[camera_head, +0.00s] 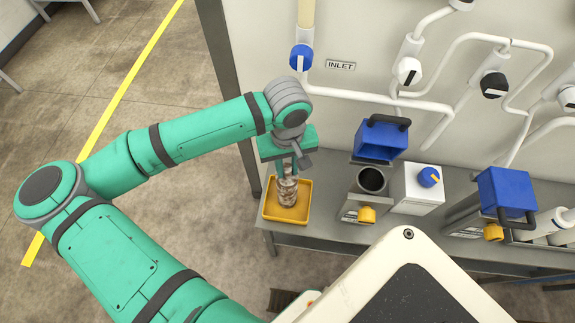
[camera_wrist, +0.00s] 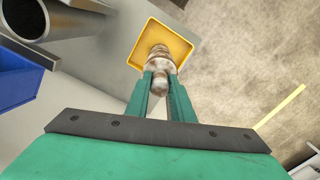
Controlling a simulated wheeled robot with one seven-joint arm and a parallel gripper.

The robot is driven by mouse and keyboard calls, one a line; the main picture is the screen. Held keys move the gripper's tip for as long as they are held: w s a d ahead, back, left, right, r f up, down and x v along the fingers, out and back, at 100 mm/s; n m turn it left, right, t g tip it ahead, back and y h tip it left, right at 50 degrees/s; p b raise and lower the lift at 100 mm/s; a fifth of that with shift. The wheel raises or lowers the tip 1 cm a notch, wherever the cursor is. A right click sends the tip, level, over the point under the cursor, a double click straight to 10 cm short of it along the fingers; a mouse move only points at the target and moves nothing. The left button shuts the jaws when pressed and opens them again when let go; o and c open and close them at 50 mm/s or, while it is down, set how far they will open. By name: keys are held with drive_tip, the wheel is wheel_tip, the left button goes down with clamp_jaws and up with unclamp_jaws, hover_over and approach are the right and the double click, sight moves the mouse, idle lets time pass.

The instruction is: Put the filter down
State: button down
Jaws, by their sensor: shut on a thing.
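The filter (camera_head: 287,192) is a mottled brown and white cylinder, upright at the yellow tray (camera_head: 272,211) on the left end of the bench. My gripper (camera_head: 287,172) is above it, pointing down, with its fingers shut on the filter's narrow top. In the wrist view the filter (camera_wrist: 158,62) shows between the two green fingers (camera_wrist: 159,88), with the yellow tray (camera_wrist: 143,42) behind it. I cannot tell whether the filter's base touches the tray floor.
Right of the tray stands an open dark canister housing (camera_head: 371,181) with a raised blue lid (camera_head: 381,141). A white box with a blue knob (camera_head: 417,188) is beside it. White pipes and an INLET label (camera_head: 340,65) are on the wall behind. The tray is near the bench's left edge.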

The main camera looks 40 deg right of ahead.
drive_tip(key=shift+s+f, duration=0.15)
drive_tip(key=shift+f, duration=0.15)
drive_tip(key=c, duration=1.5)
unclamp_jaws()
drive_tip(key=shift+c, duration=0.2)
